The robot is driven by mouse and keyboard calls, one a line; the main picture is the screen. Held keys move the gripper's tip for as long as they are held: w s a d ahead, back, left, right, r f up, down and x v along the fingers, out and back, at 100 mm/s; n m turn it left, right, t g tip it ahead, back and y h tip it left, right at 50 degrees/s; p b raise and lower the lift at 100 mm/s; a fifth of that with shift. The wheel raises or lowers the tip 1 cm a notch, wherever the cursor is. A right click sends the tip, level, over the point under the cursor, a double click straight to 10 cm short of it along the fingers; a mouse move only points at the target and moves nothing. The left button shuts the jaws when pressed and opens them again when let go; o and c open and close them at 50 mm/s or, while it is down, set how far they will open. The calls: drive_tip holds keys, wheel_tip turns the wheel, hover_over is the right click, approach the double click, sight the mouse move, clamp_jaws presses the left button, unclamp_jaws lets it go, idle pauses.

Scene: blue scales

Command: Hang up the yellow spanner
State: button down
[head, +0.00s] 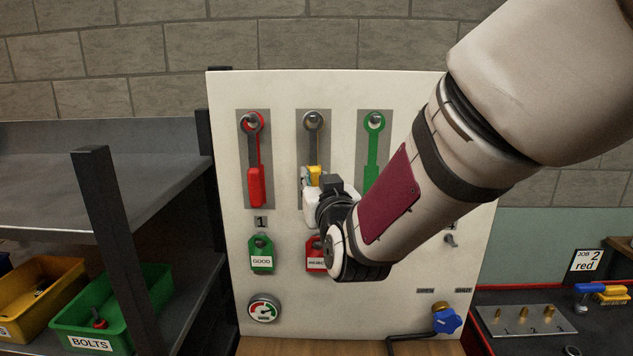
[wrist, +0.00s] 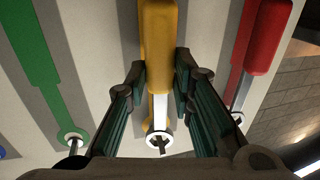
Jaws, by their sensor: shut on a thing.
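The yellow spanner (wrist: 160,50) is upright against the board, its yellow handle low and its silver shank and ring up. In the head view its yellow handle (head: 315,175) is partly hidden by my gripper (head: 312,185). My gripper (wrist: 161,75) is shut on the handle, one finger on each side. The spanner's ring (wrist: 160,142) is over or just in front of the middle peg (head: 313,118); I cannot tell whether the peg passes through it.
A red spanner (head: 255,180) hangs on the left peg and a green spanner (head: 371,170) on the right peg. GOOD (head: 261,252) and red (head: 314,252) tags hang below. A gauge (head: 263,310) and blue valve handle (head: 447,320) are low on the board (head: 280,90).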

idle(0.3)
drive_tip(key=c, duration=1.3)
unclamp_jaws()
drive_tip(key=shift+s, duration=0.15)
drive_tip(key=a+p+v, duration=0.1)
drive_tip(key=p+v, duration=0.2)
drive_tip(key=v, duration=0.3)
drive_tip(key=shift+s+a, duration=0.3)
drive_tip(key=shift+s, duration=0.1)
idle(0.9)
idle(1.2)
